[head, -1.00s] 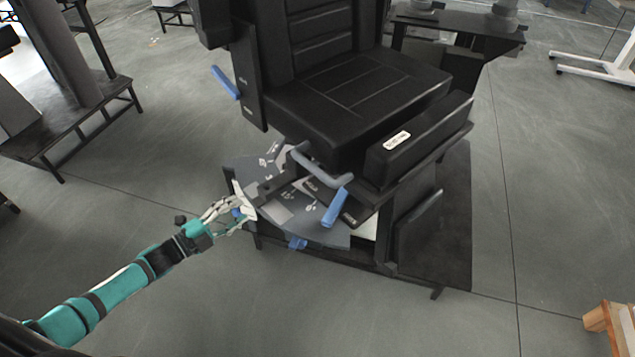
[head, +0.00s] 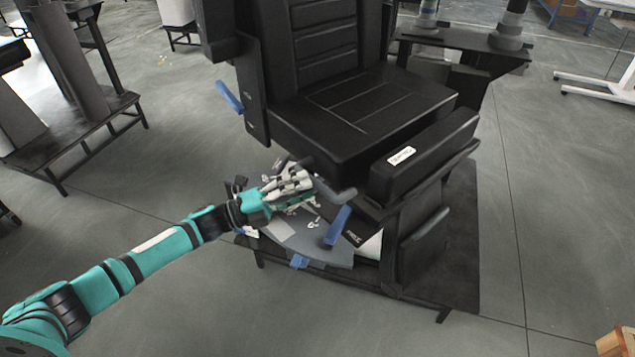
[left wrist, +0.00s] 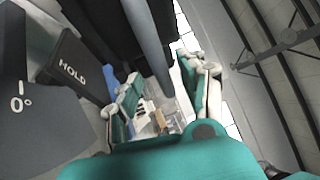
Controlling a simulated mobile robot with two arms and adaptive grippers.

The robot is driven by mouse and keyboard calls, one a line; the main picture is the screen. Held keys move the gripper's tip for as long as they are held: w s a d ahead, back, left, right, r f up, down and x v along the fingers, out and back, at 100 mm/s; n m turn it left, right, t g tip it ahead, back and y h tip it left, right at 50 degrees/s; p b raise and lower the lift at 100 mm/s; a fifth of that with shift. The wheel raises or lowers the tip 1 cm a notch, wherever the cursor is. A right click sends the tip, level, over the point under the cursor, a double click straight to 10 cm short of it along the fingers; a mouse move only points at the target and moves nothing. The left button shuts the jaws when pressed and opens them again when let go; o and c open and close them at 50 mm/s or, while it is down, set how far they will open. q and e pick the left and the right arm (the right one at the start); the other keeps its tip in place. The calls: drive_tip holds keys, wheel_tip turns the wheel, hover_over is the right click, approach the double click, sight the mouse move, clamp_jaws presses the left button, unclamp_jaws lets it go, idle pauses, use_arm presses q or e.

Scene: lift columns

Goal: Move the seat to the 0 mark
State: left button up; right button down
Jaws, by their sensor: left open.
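The black seat (head: 365,108) stands above a grey plate (head: 325,256) with white markings. A grey bent bar (head: 335,192) sticks out under the seat's front left edge, near a blue grip (head: 338,226). My left gripper (head: 310,184) is open beside this bar, over the plate. In the left wrist view a grey bar (left wrist: 150,45) runs down towards the space between the open fingers (left wrist: 168,78); I cannot tell whether they touch it. My right gripper is out of view.
A padded black block (head: 425,155) with a white label is at the seat's front right. A dark bench (head: 75,140) stands left. The floor in front is clear.

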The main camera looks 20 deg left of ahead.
sight(318, 185)
use_arm(q)
drive_tip(key=shift+x, duration=2)
clamp_jaws()
drive_tip(key=shift+f, duration=0.1)
